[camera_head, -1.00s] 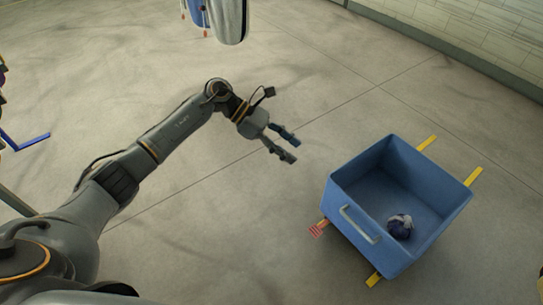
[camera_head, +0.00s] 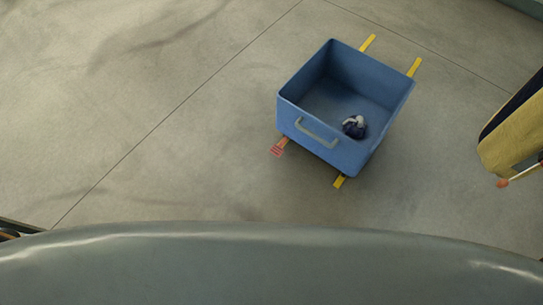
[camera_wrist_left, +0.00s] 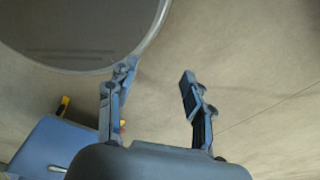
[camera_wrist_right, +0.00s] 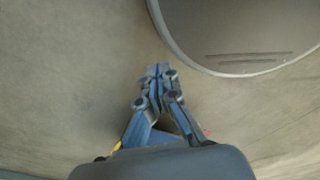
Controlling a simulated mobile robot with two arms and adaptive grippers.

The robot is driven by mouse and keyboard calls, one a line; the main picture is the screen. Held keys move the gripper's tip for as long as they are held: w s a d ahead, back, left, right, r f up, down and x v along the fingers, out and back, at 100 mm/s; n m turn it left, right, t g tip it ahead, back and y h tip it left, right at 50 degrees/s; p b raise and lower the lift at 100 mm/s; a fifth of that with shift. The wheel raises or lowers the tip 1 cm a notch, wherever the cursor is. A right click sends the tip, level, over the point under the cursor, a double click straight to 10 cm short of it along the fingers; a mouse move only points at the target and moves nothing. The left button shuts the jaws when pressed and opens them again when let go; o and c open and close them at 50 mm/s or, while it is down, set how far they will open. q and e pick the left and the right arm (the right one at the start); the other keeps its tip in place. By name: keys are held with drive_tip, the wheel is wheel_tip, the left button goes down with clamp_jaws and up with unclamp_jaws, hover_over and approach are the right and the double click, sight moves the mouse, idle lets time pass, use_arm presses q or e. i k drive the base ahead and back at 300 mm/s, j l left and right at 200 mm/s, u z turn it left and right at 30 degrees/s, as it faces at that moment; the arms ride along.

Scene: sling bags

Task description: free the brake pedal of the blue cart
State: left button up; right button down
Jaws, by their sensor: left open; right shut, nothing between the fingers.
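The blue cart (camera_head: 322,148) stands on the floor in the upper middle of the head view, an open box with a pale handle (camera_head: 316,132) on its near side. The red striped brake pedal (camera_head: 279,147) sticks out low at its left near corner; nothing visible lies on it. Part of the cart (camera_wrist_left: 50,145) shows at the lower left of the left wrist view. My left gripper (camera_wrist_left: 158,76) is open and empty. My right gripper (camera_wrist_right: 159,70) is shut and empty, with blue, perhaps the cart, partly hidden behind its fingers. Neither gripper shows in the head view.
A dark blue and white bundle (camera_head: 354,127) lies inside the cart. Yellow bars (camera_head: 414,67) stick out under it. A yellow and dark hanging bag (camera_head: 513,135) is at the right edge. The floor left of the cart is clear.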

sight(277, 150)
drive_tip(key=i+j+z, duration=0.15)
drive_tip(key=j, duration=0.45)
drive_tip(key=i+j+z, duration=0.15)
drive_tip(key=j, duration=0.5)
drive_tip(key=i+j+z, duration=0.1)
drive_tip(key=j, duration=0.55)
drive_tip(key=i+j+z, duration=0.15)
drive_tip(key=j, duration=0.55)
drive_tip(key=i+j+z, duration=0.15)
drive_tip(key=j, duration=0.5)
drive_tip(key=k, duration=0.05)
